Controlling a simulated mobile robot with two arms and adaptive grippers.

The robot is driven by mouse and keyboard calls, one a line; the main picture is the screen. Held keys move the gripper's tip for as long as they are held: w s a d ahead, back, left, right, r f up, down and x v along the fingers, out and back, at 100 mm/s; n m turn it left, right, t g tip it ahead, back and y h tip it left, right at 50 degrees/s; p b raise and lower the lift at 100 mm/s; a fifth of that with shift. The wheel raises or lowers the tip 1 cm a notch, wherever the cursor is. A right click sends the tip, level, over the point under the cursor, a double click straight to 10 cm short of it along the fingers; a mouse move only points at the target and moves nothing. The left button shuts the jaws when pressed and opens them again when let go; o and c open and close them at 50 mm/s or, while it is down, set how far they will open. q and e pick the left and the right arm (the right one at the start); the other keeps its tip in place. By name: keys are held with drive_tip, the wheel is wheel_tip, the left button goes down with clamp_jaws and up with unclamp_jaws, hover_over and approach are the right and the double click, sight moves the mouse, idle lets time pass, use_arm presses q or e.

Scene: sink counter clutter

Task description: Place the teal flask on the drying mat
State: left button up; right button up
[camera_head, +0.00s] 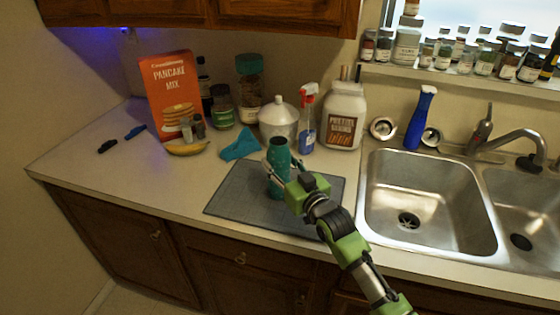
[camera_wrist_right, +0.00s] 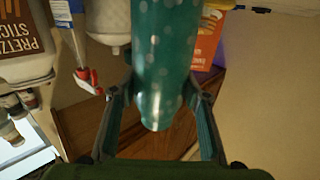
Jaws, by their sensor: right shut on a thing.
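The teal flask (camera_head: 278,154) is upright over the dark grey drying mat (camera_head: 232,197), near the mat's middle. I cannot tell whether its base touches the mat. My right gripper (camera_head: 279,169) reaches in from the lower right and is shut on the flask's body, with a finger on each side. In the right wrist view the speckled flask (camera_wrist_right: 160,65) fills the space between the fingers of the gripper (camera_wrist_right: 163,92). Part of the flask's lower body is hidden behind the gripper in the head view. My left gripper is not in view.
A teal cloth (camera_head: 240,145), a white lidded jar (camera_head: 279,120), a spray bottle (camera_head: 306,120) and a pretzel jar (camera_head: 343,117) stand behind the mat. The sink (camera_head: 430,205) is at right.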

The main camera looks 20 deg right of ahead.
drive_tip(key=o, duration=1.2)
drive_tip(key=shift+f, duration=0.15)
drive_tip(key=s+d+b, duration=0.2)
drive_tip(key=s, duration=1)
drive_tip(key=shift+r, duration=0.25)
drive_tip(key=shift+w, duration=0.1)
